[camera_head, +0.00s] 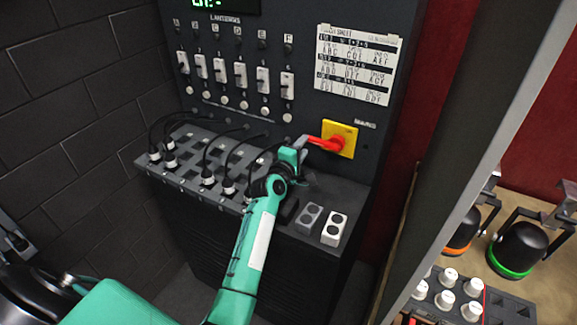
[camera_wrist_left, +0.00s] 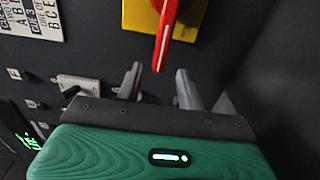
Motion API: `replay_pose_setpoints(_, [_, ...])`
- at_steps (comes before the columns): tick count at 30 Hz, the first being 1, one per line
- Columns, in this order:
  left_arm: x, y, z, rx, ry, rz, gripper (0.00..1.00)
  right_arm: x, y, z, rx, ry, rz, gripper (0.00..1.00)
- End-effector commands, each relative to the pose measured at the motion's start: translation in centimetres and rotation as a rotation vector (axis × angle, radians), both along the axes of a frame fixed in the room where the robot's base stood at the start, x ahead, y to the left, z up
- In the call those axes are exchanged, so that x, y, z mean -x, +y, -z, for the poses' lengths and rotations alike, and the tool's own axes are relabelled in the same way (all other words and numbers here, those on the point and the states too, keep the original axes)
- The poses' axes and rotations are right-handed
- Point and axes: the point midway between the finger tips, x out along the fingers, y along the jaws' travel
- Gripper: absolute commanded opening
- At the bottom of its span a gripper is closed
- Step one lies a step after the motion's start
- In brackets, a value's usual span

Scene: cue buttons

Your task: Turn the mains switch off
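The mains switch is a red rotary handle (camera_head: 322,144) on a yellow square plate (camera_head: 340,138) at the right of the dark panel. In the head view the handle points left, roughly level, towards my left gripper (camera_head: 298,147). In the left wrist view the red handle (camera_wrist_left: 166,35) comes down from the yellow plate (camera_wrist_left: 135,15). Its tip lies between the two grey fingertips of my left gripper (camera_wrist_left: 158,70). The fingers stand apart, with gaps showing on both sides of the handle. My right gripper is not in view.
White sliders (camera_head: 241,75) and a printed cue sheet (camera_head: 354,65) are on the panel. Black cables with plugs (camera_head: 208,178) stand on the ledge below, near my left arm. A grey post (camera_head: 470,150) and lamps (camera_head: 520,248) are to the right.

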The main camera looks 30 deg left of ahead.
Motion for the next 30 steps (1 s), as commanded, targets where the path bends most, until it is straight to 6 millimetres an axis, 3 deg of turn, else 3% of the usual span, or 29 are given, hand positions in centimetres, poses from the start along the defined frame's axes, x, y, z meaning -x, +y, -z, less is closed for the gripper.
replay_pose_setpoints(9, [6.2, 0.2, 0.3, 0.002, 0.0, -0.001, 0.38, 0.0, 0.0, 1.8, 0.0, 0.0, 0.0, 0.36])
replay_pose_setpoints(15, [9.0, 0.4, 0.2, 0.001, 0.001, -0.001, 0.38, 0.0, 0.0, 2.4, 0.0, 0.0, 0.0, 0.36])
replay_pose_setpoints(21, [10.1, 0.4, 0.1, 0.001, 0.0, -0.001, 0.38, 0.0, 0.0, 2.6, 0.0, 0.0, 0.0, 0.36])
replay_pose_setpoints(30, [10.2, 0.4, 0.0, 0.001, 0.0, -0.001, 0.38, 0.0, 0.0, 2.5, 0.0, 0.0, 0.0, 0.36])
